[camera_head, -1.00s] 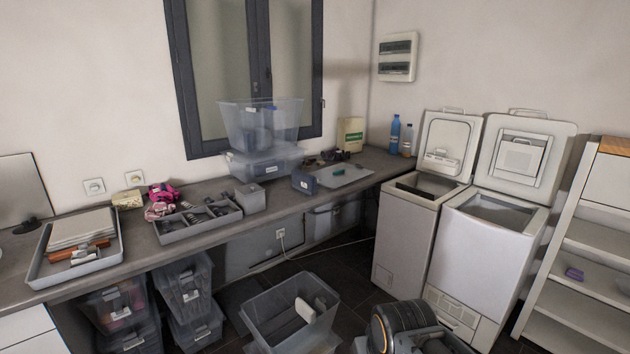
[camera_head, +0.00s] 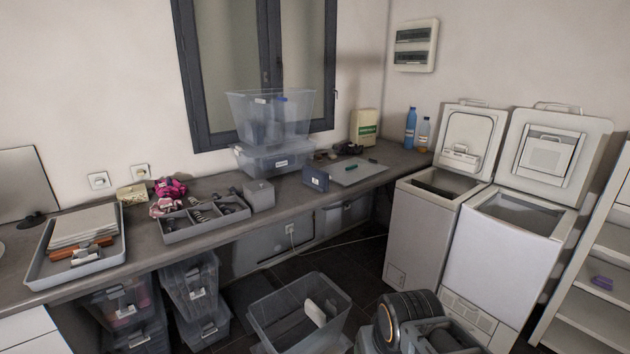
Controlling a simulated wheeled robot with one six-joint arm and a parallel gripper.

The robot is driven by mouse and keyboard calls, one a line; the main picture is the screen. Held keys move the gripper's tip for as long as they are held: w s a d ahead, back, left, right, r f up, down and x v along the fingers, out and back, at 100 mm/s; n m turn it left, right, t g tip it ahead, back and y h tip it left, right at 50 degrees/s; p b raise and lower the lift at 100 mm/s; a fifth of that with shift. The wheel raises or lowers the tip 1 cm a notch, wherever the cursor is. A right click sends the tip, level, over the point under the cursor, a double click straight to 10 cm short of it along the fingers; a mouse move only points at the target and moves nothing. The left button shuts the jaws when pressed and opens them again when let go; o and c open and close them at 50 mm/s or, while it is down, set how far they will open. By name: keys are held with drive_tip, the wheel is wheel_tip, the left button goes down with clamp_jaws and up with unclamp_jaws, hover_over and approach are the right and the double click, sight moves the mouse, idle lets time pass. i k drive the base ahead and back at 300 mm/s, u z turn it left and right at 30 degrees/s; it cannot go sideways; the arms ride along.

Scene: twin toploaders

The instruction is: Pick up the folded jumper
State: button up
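I cannot make out a folded jumper for certain. A crumpled pink and magenta bundle (camera_head: 168,194) lies on the counter behind the grey divided tray; it may be cloth, but it does not look neatly folded. A flat pale stack (camera_head: 84,227) lies in the light tray at the left, and its material is unclear. Two top-loading machines, the left one (camera_head: 425,230) and the right one (camera_head: 506,262), stand at the right with lids raised. Their drum contents are hidden or dark. My gripper is not in view.
The long counter (camera_head: 330,197) carries clear tubs (camera_head: 268,118), a grey divided tray (camera_head: 203,222) and bottles (camera_head: 411,128). An open clear bin (camera_head: 300,310) stands on the floor before it.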

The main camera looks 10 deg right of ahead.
sight(318, 179)
drive_tip(key=z, duration=1.4)
drive_tip(key=i, duration=2.5)
drive_tip(key=u, duration=3.15)
drive_tip(key=i, duration=0.5)
drive_tip(key=u, duration=0.1)
